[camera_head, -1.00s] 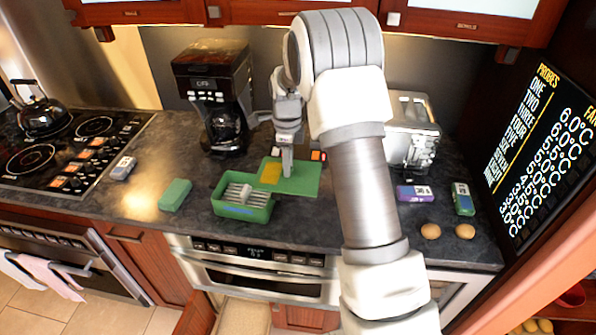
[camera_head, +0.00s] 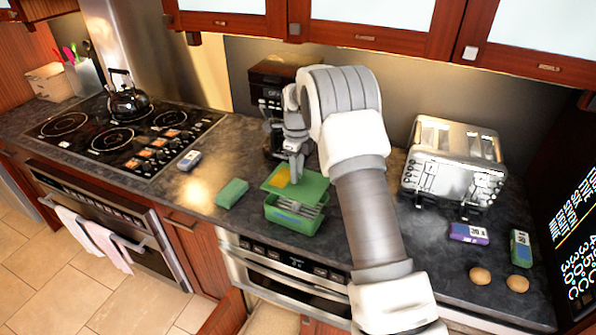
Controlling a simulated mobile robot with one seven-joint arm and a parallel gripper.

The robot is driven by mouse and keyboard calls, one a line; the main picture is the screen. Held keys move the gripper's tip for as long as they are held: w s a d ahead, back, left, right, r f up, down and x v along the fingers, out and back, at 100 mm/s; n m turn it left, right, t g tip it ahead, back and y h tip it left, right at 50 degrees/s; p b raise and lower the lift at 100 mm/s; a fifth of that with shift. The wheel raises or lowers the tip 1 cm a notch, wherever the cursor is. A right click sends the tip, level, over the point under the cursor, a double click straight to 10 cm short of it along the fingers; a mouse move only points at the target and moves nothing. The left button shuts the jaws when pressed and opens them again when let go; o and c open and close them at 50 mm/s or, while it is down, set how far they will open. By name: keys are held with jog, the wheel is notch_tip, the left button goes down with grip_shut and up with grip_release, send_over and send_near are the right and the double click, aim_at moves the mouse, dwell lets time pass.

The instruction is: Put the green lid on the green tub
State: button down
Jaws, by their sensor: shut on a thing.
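The green lid (camera_head: 309,186) is a flat rectangle with a yellow patch. My gripper (camera_head: 296,176) is shut on it and holds it over the back part of the green tub (camera_head: 292,224). The lid looks a little tilted and hides the tub's rear rim. The tub stands on the dark counter, with grey ribbed contents (camera_head: 308,211) showing at its open front. I cannot tell whether the lid touches the tub. The fingertips are small and partly hidden.
A green block (camera_head: 232,193) lies left of the tub. The coffee maker (camera_head: 270,90) stands behind my arm. A toaster (camera_head: 455,160), a purple box (camera_head: 469,233), a green box (camera_head: 520,248) and two brown eggs (camera_head: 480,276) are on the right. The stove (camera_head: 125,130) is at the left.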

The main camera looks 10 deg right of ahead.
aim_at(297, 186)
jog(key=shift+f+b, duration=1.35)
jog(key=shift+f, duration=1.2)
jog(key=shift+f+b, duration=0.35)
jog(key=shift+b, duration=0.1)
dwell(0.4)
jog(key=shift+c, duration=0.4)
grip_release()
jog(key=shift+r, duration=0.15)
jog(key=shift+r+p, duration=2.05)
jog(key=shift+r, duration=1.35)
